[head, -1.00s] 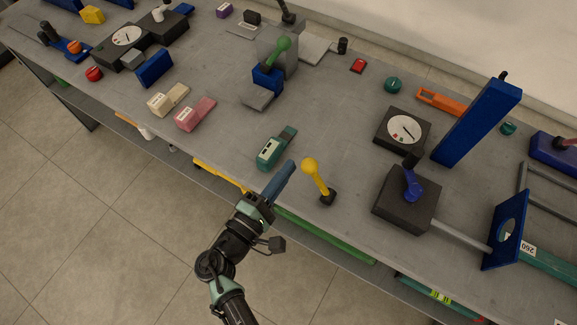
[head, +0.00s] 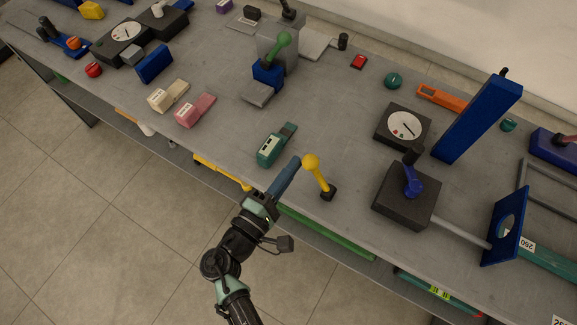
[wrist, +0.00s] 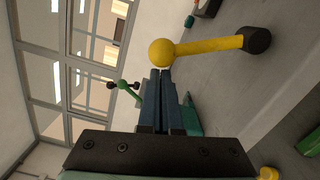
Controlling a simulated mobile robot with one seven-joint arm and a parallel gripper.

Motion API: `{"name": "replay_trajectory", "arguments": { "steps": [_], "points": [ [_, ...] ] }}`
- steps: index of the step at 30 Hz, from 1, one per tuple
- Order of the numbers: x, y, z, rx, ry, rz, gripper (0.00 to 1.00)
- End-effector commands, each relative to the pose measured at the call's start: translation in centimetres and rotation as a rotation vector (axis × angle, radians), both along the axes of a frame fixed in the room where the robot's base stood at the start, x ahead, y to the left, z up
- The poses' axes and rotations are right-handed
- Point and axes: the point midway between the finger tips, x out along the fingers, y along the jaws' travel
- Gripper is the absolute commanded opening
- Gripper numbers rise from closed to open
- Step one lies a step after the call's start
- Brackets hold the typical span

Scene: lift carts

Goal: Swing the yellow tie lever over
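The yellow tie lever (head: 319,175) has a round knob and a thin shaft rising from a small black base near the bench's front edge. It leans to the left in the head view. My gripper (head: 297,160) is just left of the knob, its blue fingers together with nothing seen between them. In the wrist view the yellow lever (wrist: 207,46) runs from its base at the right to the knob, which sits right at the tips of my gripper (wrist: 161,73). I cannot tell whether they touch.
A teal-green block (head: 275,146) lies behind and left of my gripper. A dark box with a blue lever (head: 412,182) stands to the right of the yellow lever. A pink block (head: 195,110) and a cream block (head: 167,96) lie further left. Bare bench lies behind the yellow lever.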

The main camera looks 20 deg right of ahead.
Motion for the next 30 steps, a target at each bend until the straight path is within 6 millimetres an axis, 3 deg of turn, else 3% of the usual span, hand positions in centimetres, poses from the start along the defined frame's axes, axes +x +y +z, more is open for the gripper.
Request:
{"name": "replay_trajectory", "arguments": {
  "steps": [13, 30],
  "points": [
    [-1.6, -1.3, 1.2, 0.107, -0.140, -0.008, 0.00],
    [-6.3, -5.0, 2.4, 0.429, -0.552, -0.008, 0.00]
  ]
}}
